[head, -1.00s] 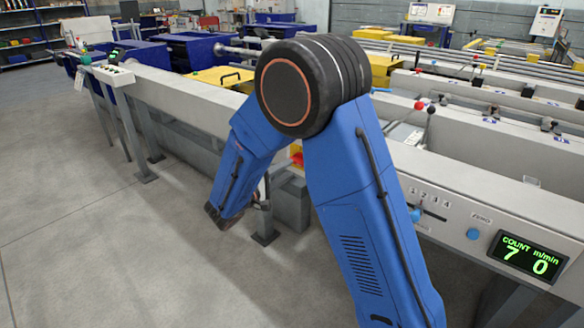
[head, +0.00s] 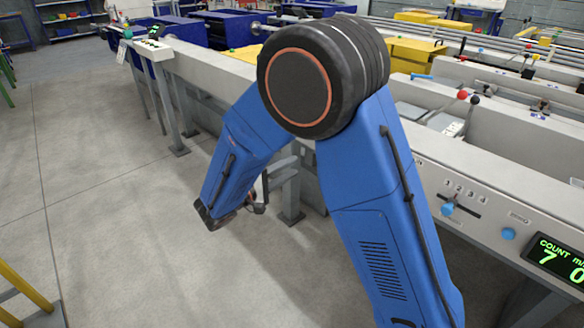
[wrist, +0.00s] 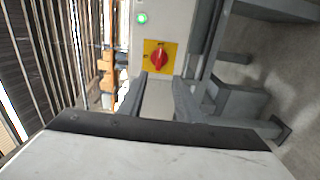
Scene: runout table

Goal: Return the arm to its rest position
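My blue arm (head: 365,190) is bent, with its black elbow joint high in the head view and the forearm (head: 235,165) slanting down to the left beside the table. My gripper (wrist: 160,82) shows in the wrist view with its two grey fingers apart and nothing between them. In the head view the gripper is mostly hidden behind the forearm.
The runout table's long grey side (head: 210,75) runs close beside the arm, with a grey leg (head: 290,190) below. In the wrist view a red rotary switch (wrist: 159,58) on a yellow plate lies beyond the fingers. A yellow rail (head: 28,290) stands at lower left; the floor between is clear.

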